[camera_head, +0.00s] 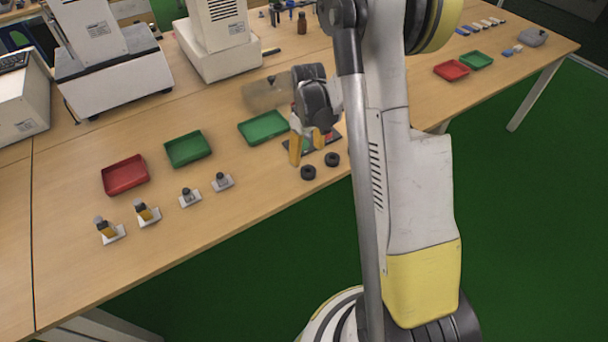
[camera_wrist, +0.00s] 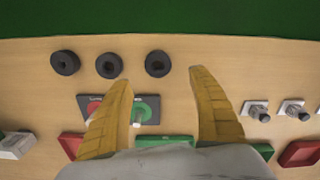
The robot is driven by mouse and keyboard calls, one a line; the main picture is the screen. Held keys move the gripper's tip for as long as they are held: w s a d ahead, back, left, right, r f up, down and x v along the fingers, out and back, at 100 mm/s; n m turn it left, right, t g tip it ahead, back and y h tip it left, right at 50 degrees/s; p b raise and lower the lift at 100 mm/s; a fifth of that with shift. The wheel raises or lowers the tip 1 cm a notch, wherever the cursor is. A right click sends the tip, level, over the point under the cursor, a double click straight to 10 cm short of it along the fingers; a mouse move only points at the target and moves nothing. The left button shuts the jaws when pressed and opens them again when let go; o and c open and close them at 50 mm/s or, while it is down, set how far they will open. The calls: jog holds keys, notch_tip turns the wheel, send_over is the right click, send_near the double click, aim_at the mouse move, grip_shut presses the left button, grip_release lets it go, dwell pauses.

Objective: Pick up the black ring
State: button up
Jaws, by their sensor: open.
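Three black rings lie in a row on the wooden table in the wrist view: a left one (camera_wrist: 65,62), a middle one (camera_wrist: 109,65) and a right one (camera_wrist: 158,63). In the head view two black rings show, one (camera_head: 308,172) nearer the front edge and one (camera_head: 332,159) beside it; the third is not visible there. My gripper (camera_head: 307,147) has yellow fingers spread apart, with nothing between them, above the table behind the rings. In the wrist view my gripper (camera_wrist: 161,80) points toward the row, with the right ring just ahead of the gap.
A dark plate (camera_wrist: 148,100) with red and green round parts lies under my fingers. Green trays (camera_head: 264,128) (camera_head: 188,149) and a red tray (camera_head: 126,175) stand left. Several small parts on white bases, such as one (camera_head: 222,182), stand near the front edge. White machines (camera_head: 217,40) stand behind.

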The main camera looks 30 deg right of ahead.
aim_at(307, 170)
jog(key=f+b, duration=0.2)
jog(key=f, duration=0.2)
jog(key=f+b, duration=0.2)
jog(key=f, duration=0.3)
jog(key=shift+w+d, duration=0.15)
jog(key=shift+w, duration=0.05)
jog(key=shift+r, duration=0.15)
jog(key=c, duration=1.2)
